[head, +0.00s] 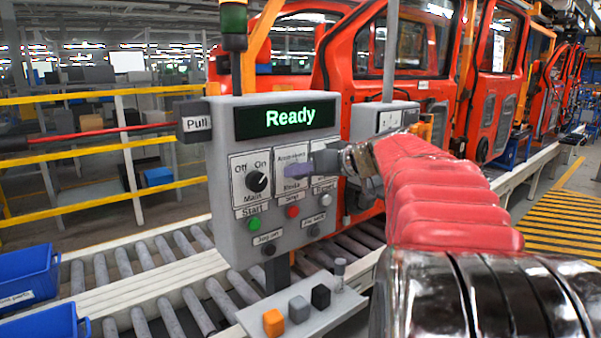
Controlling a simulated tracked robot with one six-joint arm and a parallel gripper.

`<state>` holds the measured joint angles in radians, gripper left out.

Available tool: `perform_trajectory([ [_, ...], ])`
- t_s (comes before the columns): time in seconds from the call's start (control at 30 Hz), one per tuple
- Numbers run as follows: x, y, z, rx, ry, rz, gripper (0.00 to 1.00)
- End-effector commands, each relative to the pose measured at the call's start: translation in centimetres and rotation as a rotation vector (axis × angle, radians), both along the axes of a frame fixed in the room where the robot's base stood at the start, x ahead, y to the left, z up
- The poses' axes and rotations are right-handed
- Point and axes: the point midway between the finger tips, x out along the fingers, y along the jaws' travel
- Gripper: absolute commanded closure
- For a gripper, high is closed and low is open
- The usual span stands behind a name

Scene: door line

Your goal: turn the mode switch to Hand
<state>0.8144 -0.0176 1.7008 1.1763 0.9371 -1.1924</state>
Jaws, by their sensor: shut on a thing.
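The grey control panel (223,190) stands upright left of centre, with a lit display (287,119) reading "Ready". The mode switch (297,177) is a purple knob on the panel's middle plate, beside the black Off/On main switch (256,181). My gripper (315,163) reaches in from the right at the panel face and is shut on the mode switch. The jaws cover the right part of the knob and some of its plate. The knob's exact pointing direction and a Hand marking cannot be made out.
A green button (254,223), a red button (292,211) and a white button (326,200) sit close below the switches. A shelf (325,308) below holds orange, grey and black blocks. A red pull cord (90,134) runs left. Red car doors (345,65) stand behind.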

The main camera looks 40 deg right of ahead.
Motion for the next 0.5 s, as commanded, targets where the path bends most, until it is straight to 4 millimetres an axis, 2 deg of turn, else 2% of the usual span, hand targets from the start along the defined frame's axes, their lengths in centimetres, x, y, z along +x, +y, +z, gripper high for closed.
perform_trajectory([
  [0.5,0.01,-0.52,-0.26,0.476,0.013,-0.003,0.9],
])
